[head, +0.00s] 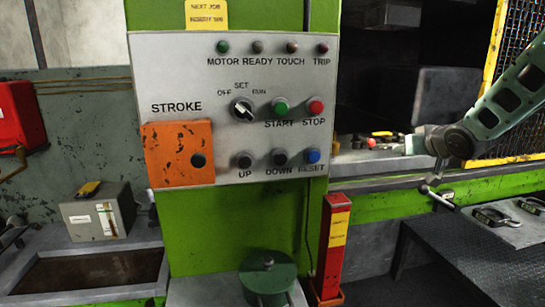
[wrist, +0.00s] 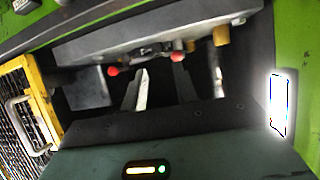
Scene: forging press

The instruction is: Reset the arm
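My arm comes in from the right edge of the head view, its end pointing left beside the ledge of the press. My gripper (head: 415,144) is small there and its fingers are hard to make out. In the wrist view my gripper (wrist: 161,80) shows two fingers standing well apart with nothing between them, so it is open and empty. Beyond the fingers is a grey slab (wrist: 110,42) with red-tipped parts (wrist: 113,70) along its edge. I see no contact between the fingers and the slab.
A control panel (head: 220,75) on a green column stands left of my arm. A yellow mesh guard (head: 515,80) is close behind the arm; it also shows in the wrist view (wrist: 42,105). A red post (head: 333,245) and a dark step (head: 480,260) stand below.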

